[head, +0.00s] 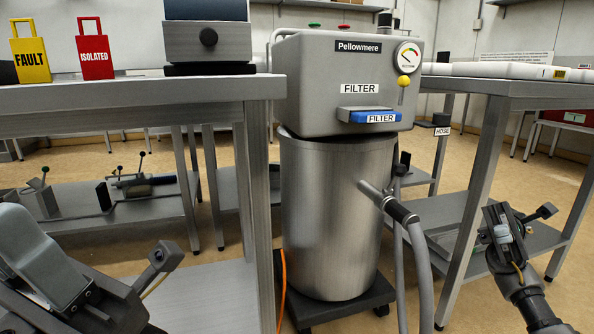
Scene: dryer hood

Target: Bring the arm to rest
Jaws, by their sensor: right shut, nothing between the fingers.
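My right gripper (498,222) is at the lower right, in front of the right table's legs and lower shelf. It is shut and empty, apart from the hose and the machine. My left arm comes in at the lower left, in front of the left table. Its hand (95,300) shows only in part, and its fingers cannot be made out. The grey machine (310,75) labelled Pellowmere stands in the middle on a metal drum (325,215). A blue-fronted filter drawer (375,117), a dial gauge (408,56) and a yellow-knobbed lever (402,90) are on its front.
A left table (130,97) bears a yellow FAULT tag (30,55) and a red ISOLATED tag (95,55). A right table (510,86) bears white panels (500,70). A grey hose (424,280) runs down beside the drum. The floor (455,165) shows between the tables.

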